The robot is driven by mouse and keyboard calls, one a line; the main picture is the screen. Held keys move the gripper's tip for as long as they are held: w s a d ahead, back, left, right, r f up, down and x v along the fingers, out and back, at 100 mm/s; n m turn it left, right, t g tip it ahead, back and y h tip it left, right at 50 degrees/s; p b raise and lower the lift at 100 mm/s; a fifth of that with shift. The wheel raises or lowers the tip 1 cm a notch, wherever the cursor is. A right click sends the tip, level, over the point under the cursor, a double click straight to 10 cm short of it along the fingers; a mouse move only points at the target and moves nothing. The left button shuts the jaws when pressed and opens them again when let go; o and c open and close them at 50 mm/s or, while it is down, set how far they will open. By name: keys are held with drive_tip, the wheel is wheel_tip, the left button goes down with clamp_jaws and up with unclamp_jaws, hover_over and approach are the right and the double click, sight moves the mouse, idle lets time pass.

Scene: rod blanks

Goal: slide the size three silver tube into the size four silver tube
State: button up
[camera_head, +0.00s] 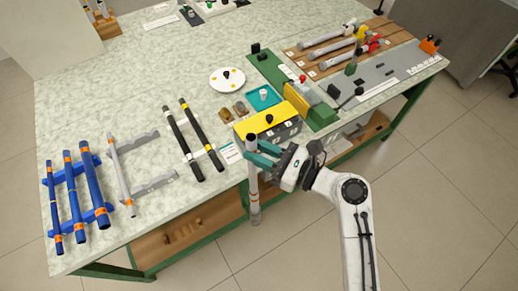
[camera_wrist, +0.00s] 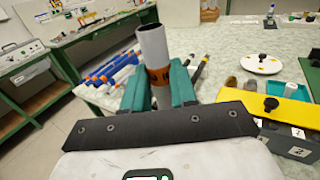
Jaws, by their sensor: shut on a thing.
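My gripper (camera_head: 256,153) is shut on a thick silver tube (camera_head: 253,190) and holds it upright in front of the table's front edge. In the wrist view the teal fingers (camera_wrist: 160,92) clasp this tube (camera_wrist: 153,48) from both sides, around an orange band with a dark mark that I cannot read. The tube's upper end shows an open rim. A thinner silver tube (camera_head: 121,175) with orange bands lies across the grey rack at the left of the table, apart from my gripper. Its size number is too small to read.
Blue tubes (camera_head: 72,198) lie on a blue rack at the far left, and black tubes (camera_head: 183,140) lie right of the grey rack (camera_head: 155,183). A yellow-topped box (camera_head: 267,121) stands close behind my gripper. More silver tubes (camera_head: 328,47) lie on a wooden board.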

wheel_tip(320, 180, down, 14)
drive_tip(key=b, duration=0.8)
drive_tip(key=shift+r, duration=0.2)
idle(4.4)
drive_tip(key=o, duration=0.9)
drive_tip(key=b+v, duration=0.1)
drive_tip(key=v, duration=1)
